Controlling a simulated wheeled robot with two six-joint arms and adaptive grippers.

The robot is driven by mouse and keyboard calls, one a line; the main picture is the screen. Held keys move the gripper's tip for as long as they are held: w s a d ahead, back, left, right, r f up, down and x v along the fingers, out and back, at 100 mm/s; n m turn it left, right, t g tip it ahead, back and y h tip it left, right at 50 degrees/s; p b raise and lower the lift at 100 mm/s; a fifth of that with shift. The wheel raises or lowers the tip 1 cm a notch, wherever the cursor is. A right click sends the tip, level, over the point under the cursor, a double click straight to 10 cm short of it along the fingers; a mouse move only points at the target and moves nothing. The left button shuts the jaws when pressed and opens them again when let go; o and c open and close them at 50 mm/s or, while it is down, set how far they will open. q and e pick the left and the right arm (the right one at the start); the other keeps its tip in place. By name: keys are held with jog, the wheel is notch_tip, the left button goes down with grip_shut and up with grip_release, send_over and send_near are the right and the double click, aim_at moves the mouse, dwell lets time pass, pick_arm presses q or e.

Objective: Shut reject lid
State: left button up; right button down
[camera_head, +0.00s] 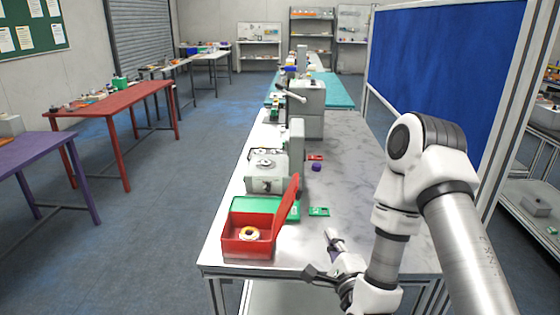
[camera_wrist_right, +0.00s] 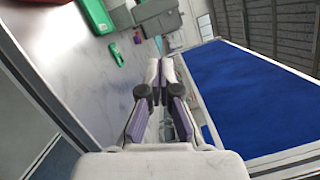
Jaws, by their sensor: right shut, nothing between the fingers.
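The red reject box (camera_head: 247,248) stands at the near left corner of the bench. Its red lid (camera_head: 289,207) is open and stands up, tilted, along the box's right side. A round pale and yellow item (camera_head: 249,234) lies inside. My right gripper (camera_head: 331,239) is low over the bench, to the right of the box and apart from the lid. In the right wrist view its fingers (camera_wrist_right: 160,64) are together and empty. My left gripper is not in view.
A green box (camera_head: 263,205) stands just behind the red one; it also shows in the wrist view (camera_wrist_right: 97,16). A small green item (camera_head: 319,212) and a purple one (camera_head: 316,167) lie on the bench. A grey machine (camera_head: 266,184) stands farther back. A blue panel (camera_head: 450,65) borders the right.

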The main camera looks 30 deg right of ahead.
aim_at(290, 205)
pick_arm(q)
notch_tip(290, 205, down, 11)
jog(key=b, duration=1.3)
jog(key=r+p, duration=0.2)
jog(key=p, duration=0.1)
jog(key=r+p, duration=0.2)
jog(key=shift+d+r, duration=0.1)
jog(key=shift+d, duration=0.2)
pick_arm(e)
jog(key=w+r, duration=0.2)
jog(key=w, duration=0.9)
jog(key=shift+w+d+r, duration=0.2)
jog(key=shift+d+r, duration=0.15)
jog(key=shift+d, duration=0.05)
jog(key=shift+a, duration=0.1)
